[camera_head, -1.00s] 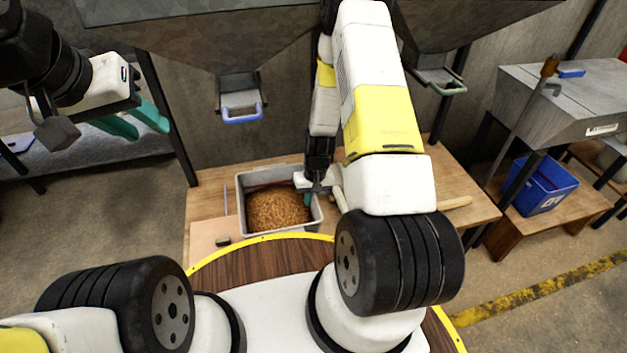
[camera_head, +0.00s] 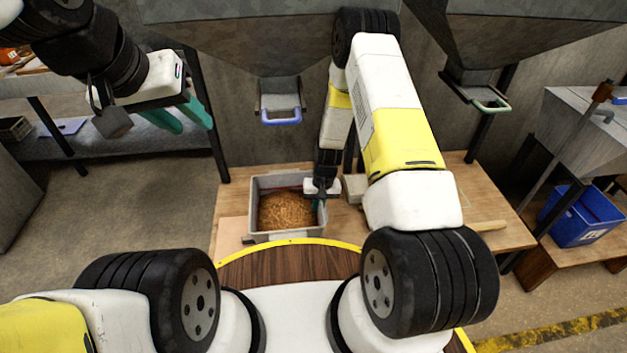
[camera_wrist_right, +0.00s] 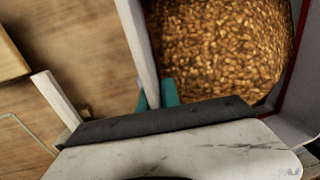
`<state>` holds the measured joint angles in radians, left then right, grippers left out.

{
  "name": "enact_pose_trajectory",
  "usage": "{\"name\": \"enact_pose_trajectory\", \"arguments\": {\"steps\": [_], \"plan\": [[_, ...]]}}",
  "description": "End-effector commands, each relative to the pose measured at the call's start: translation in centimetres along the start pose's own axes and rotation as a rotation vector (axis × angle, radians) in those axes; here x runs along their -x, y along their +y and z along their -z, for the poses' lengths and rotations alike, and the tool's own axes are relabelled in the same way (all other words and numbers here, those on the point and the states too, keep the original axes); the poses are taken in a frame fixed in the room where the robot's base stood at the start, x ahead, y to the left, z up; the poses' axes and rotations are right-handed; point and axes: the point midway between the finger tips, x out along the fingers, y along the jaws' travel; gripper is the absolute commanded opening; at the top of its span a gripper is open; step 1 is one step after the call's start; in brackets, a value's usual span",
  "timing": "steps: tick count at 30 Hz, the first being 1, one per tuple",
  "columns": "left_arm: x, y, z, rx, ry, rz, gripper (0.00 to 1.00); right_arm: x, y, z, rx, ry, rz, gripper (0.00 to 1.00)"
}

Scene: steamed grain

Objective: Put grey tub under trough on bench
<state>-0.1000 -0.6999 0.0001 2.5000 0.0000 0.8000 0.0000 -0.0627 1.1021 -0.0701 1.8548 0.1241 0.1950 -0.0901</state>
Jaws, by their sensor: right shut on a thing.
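The grey tub (camera_head: 285,235), full of brown grain (camera_head: 287,210), stands upright at the wooden bench (camera_head: 232,190); I cannot tell whether it is slightly lifted. My right gripper (camera_head: 321,198) is shut on its right wall. In the right wrist view the tub wall (camera_wrist_right: 138,45) runs down to the teal fingertips of my right gripper (camera_wrist_right: 158,95), with grain (camera_wrist_right: 220,45) beside them. A grey hopper chute with a blue handle (camera_head: 281,117) hangs above and behind the tub. My left gripper (camera_head: 182,118) is raised at the upper left, empty, its teal fingers apart.
A second chute with a green handle (camera_head: 491,105) hangs at the right. A grey trough-like box (camera_head: 590,115) stands at the far right, with a blue bin (camera_head: 580,218) on a low bench below.

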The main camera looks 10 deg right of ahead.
Motion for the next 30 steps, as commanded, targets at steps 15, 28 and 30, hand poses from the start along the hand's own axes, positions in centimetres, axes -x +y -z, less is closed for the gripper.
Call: {"name": "enact_pose_trajectory", "arguments": {"steps": [15, 28, 30], "plan": [[0.00, 0.00, 0.00, 0.000, 0.000, 0.000, 0.36, -0.60, -0.15, 0.31, 0.002, 0.007, 0.004, 0.00], [0.00, 0.00, 0.00, 0.000, 0.000, 0.000, 0.36, -0.79, -0.04, 0.12, 0.002, 0.003, 0.002, 0.27], [0.00, 0.00, 0.00, 0.000, 0.000, 0.000, 0.36, -0.46, -0.09, 0.16, 0.002, 0.004, 0.002, 0.27]]}}
